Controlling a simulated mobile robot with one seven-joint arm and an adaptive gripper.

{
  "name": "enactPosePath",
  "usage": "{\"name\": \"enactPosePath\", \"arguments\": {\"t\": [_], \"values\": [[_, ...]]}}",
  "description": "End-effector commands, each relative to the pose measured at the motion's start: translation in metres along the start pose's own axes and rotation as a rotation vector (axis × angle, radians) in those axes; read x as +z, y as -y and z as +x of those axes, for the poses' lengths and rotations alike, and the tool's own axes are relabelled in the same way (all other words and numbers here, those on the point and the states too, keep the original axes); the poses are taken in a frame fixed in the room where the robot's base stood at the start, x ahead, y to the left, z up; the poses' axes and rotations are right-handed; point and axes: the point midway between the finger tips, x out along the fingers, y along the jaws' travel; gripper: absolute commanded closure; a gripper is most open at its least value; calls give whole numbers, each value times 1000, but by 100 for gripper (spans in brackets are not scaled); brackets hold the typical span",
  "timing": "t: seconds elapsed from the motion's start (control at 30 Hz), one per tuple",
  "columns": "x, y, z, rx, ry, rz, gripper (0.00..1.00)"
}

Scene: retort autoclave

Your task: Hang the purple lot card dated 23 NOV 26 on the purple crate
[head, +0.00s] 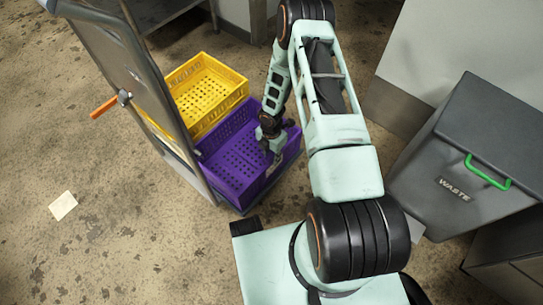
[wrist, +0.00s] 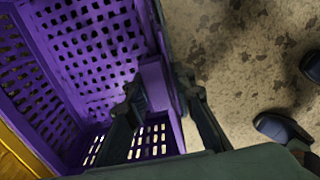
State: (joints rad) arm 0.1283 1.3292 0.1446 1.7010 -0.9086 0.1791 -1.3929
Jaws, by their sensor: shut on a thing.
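My gripper (head: 272,148) is at the crate's right-hand wall, low over the rim. In the wrist view my gripper (wrist: 162,90) has one finger on the inner side of the purple crate (wrist: 85,45) wall and the other on the outer side. A plain purple piece (wrist: 154,84), seemingly the lot card, shows between the fingers. A small pale patch (head: 274,167) shows below the gripper in the head view. No date is readable, and I cannot tell whether the card touches the rim.
A yellow crate (head: 206,90) stands behind the purple one. The metal cart (head: 135,75) with an orange handle (head: 104,107) is at left. A grey waste bin (head: 470,150) is at right. A paper (head: 63,205) lies on the open floor at left.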

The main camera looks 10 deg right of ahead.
Motion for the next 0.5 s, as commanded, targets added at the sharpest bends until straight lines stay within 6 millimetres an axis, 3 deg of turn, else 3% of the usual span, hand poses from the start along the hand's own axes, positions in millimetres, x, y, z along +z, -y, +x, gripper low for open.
{"name": "enactPosePath", "arguments": {"t": [0.5], "values": [[0, 0, 12, 0, 0, 0, 83]]}}
